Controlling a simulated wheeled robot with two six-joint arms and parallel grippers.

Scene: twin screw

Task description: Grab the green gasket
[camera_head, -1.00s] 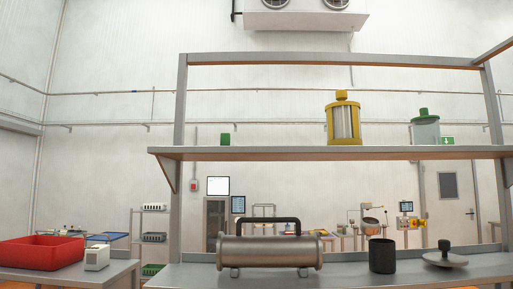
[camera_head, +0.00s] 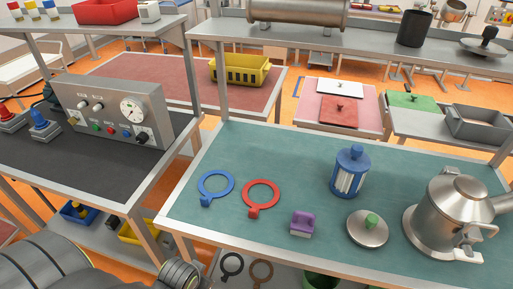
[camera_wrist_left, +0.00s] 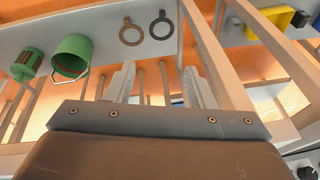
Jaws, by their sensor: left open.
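No green gasket is visible in either current view. In the head view a blue ring gasket (camera_head: 214,172) and a red ring gasket (camera_head: 261,180) lie on the teal tabletop. A black ring gasket (camera_head: 231,256) and a brown ring gasket (camera_head: 262,261) lie on the shelf below. Both lower rings show in the wrist view, the black one (camera_wrist_left: 161,14) and the brown one (camera_wrist_left: 130,43). My left gripper (camera_wrist_left: 158,84) is open and empty, apart from these rings. My right gripper is not in view.
The teal table (camera_head: 200,220) also carries a blue canister (camera_head: 351,175), a purple block (camera_head: 302,223), a lid (camera_head: 367,233) and a metal pot (camera_head: 446,222). A control box (camera_head: 106,104) stands left. On the lower shelf are a green pot (camera_wrist_left: 73,52) and green canister (camera_wrist_left: 27,62).

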